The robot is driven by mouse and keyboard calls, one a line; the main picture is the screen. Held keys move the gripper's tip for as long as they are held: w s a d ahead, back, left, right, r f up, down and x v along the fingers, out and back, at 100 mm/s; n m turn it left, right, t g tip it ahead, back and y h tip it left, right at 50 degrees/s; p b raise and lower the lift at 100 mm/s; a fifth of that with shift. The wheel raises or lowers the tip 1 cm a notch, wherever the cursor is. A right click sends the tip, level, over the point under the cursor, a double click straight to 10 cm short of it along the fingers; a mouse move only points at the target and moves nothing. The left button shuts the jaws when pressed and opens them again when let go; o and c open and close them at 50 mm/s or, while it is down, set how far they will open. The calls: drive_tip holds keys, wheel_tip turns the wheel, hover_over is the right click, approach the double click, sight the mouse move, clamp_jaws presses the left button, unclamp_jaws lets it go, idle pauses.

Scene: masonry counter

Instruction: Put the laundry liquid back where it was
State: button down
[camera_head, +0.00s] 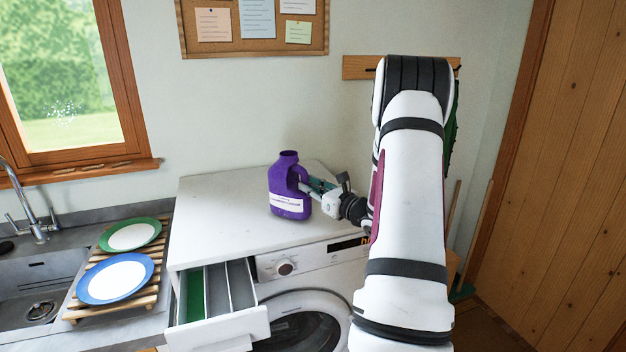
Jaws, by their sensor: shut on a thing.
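The laundry liquid (288,186) is a purple jug with a white label and a handle on its right side. It is upright, over the white top of the washing machine (225,205); I cannot tell whether its base touches the top. My gripper (308,187) comes from the right and is shut on the jug at its handle; the fingertips are partly hidden by the jug. The detergent drawer (222,325) of the machine is pulled open at the front left, with green liquid (194,295) in its left compartment.
A sink (40,285) and a wooden rack (150,285) with a green-rimmed plate (131,235) and a blue-rimmed plate (115,278) are at the left. The open drawer juts out in front. The machine top is clear around the jug. A wall with a pinboard (325,30) stands behind.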

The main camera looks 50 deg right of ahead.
drive_tip(key=shift+f, duration=0.2)
idle(0.3)
drive_tip(key=c, duration=1.8)
unclamp_jaws()
drive_tip(key=shift+f, duration=0.25)
drive_tip(key=o, duration=0.4)
drive_tip(key=shift+c, duration=0.2)
drive_tip(key=shift+r, duration=0.15)
